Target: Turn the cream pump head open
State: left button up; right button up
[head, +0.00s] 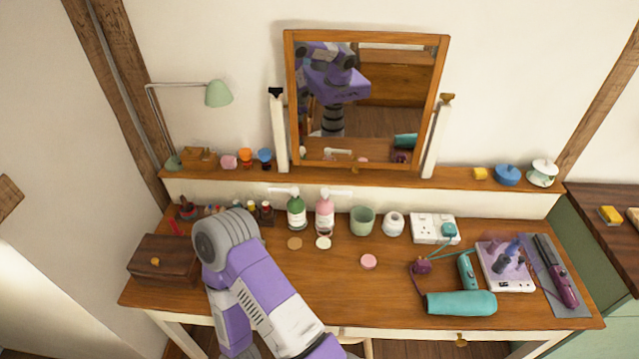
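Two pump bottles stand side by side on the dressing table (400,285), near its back edge. One is a green bottle (297,214) with a white pump head (285,191), its spout pointing left. I cannot tell from the labels which holds cream, nor whether either head is turned open. A purple and white arm of mine reaches over the table's left front, apart from the bottles in the picture. Neither gripper shows.
A mirror (290,100) stands behind on the shelf. A green cup (362,221) and a white jar (393,223) are right of the bottles. Two small discs lie in front of them. A wooden box (163,262) is left; a teal hairdryer (466,270) is right. The front middle is clear.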

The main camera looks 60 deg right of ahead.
aim_at(325, 193)
jog(key=i, duration=0.65)
jog(key=z, duration=2.1)
